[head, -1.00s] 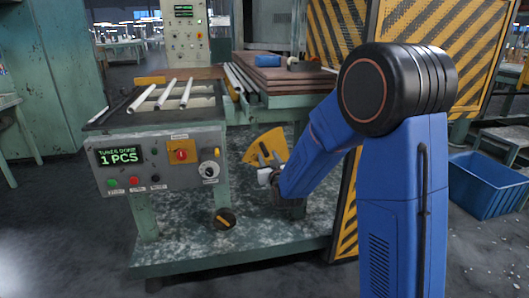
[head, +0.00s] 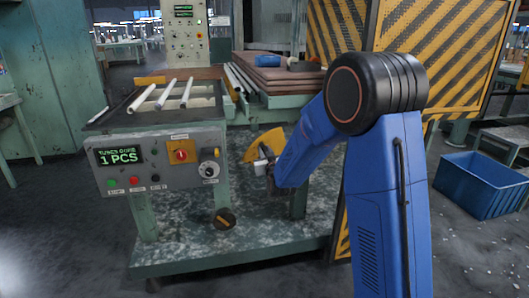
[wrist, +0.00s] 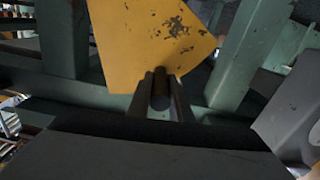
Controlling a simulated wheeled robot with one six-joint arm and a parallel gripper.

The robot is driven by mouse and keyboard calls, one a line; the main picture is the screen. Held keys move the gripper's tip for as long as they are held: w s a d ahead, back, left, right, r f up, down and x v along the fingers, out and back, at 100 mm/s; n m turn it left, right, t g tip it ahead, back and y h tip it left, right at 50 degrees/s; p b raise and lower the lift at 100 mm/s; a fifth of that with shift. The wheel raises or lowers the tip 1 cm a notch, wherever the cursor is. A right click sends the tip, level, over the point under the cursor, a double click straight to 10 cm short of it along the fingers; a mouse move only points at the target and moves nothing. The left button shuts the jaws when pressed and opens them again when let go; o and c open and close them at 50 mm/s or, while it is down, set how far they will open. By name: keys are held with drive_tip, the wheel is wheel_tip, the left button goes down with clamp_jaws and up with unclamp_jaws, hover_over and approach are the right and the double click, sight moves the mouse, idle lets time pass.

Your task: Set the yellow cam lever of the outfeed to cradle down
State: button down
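The yellow cam lever (head: 266,141) is a fan-shaped plate right of the control panel, below the outfeed bed. My gripper (head: 262,166) is at its lower part, partly hidden by my wrist. In the wrist view the yellow plate (wrist: 150,40) is chipped and fills the upper middle. A short dark round handle (wrist: 160,101) stands out from its lower edge. The fingers of my gripper (wrist: 160,86) lie close along both sides of this handle and look closed on it. Any cradle that the lever moves cannot be made out.
The control panel (head: 160,165) has a green display reading 1 PCS, buttons and a red-yellow switch (head: 181,152). White tubes (head: 166,94) lie on the bed above. Green frame posts (wrist: 247,45) flank the plate. A striped guard (head: 440,50) and blue bin (head: 482,184) are to the right.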

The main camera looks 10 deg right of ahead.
drive_tip(key=d+r+m, duration=0.2)
drive_tip(key=d+m, duration=0.1)
drive_tip(key=d, duration=0.3)
drive_tip(key=d+r+m, duration=0.2)
drive_tip(key=d+m, duration=0.1)
drive_tip(key=d, duration=0.3)
drive_tip(key=shift+d+r, duration=0.25)
drive_tip(key=shift+d, duration=0.05)
idle(0.3)
drive_tip(key=c, duration=1.6)
unclamp_jaws()
drive_tip(key=s, duration=1.7)
drive_tip(key=shift+s, duration=0.25)
